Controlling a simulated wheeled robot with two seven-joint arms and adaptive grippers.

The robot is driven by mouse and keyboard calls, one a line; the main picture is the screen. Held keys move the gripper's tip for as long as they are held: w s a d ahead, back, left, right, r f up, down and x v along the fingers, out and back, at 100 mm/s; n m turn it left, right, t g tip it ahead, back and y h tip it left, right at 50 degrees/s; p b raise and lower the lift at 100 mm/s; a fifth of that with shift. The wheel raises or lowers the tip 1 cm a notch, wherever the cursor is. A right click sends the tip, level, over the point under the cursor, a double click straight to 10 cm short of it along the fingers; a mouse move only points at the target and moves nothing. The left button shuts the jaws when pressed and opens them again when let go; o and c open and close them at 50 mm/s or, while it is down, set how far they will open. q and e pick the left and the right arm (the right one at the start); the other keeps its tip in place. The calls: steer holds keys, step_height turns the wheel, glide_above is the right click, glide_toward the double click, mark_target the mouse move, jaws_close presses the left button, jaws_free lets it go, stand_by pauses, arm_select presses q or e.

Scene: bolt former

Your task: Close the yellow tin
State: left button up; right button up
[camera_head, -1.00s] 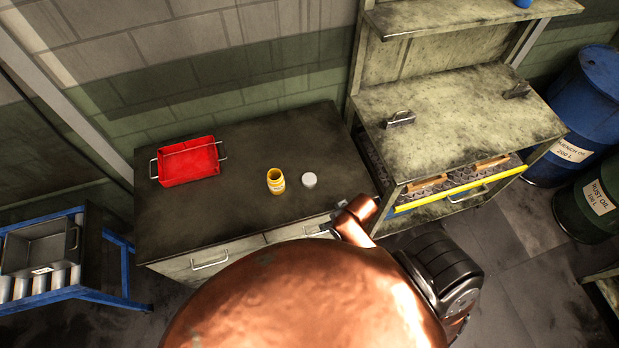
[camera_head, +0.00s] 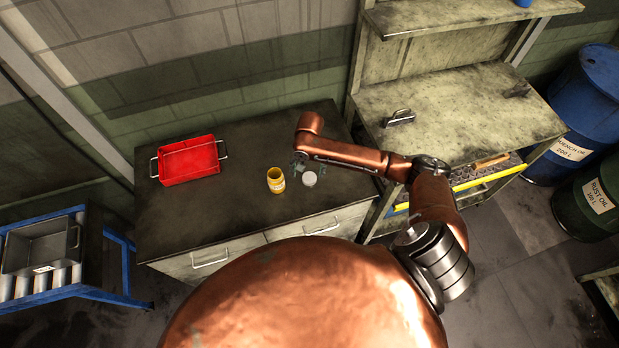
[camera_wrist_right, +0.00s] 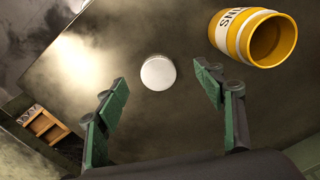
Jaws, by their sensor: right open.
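The yellow tin (camera_head: 276,181) stands upright and open-topped on the dark cabinet top. In the right wrist view the tin (camera_wrist_right: 232,38) is at the upper right, with its dark inside showing. A round white lid (camera_head: 310,179) lies flat on the cabinet top just right of the tin. In the right wrist view the lid (camera_wrist_right: 158,73) is centred beyond and between the fingertips. My right gripper (camera_head: 299,166) is above the cabinet top by the lid, and its open fingers (camera_wrist_right: 163,88) hold nothing. My left gripper is not in view.
A red tray (camera_head: 188,161) sits on the left of the cabinet top (camera_head: 230,215). A workbench (camera_head: 460,110) with a metal handle stands at the right. Blue (camera_head: 590,110) and green (camera_head: 590,195) drums stand further right. The cabinet top's front left is clear.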

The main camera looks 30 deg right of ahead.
mark_target(310, 178)
steer(key=shift+w+d+r+m, duration=0.55)
steer(key=shift+d+r+m, duration=0.1)
steer(key=shift+d, duration=0.2)
steer(key=shift+f, duration=1.3)
steer(key=shift+f, duration=0.1)
step_height(310, 178, down, 5)
steer(key=shift+w+f, duration=0.1)
steer(key=shift+c, duration=0.6)
steer(key=c, duration=0.7)
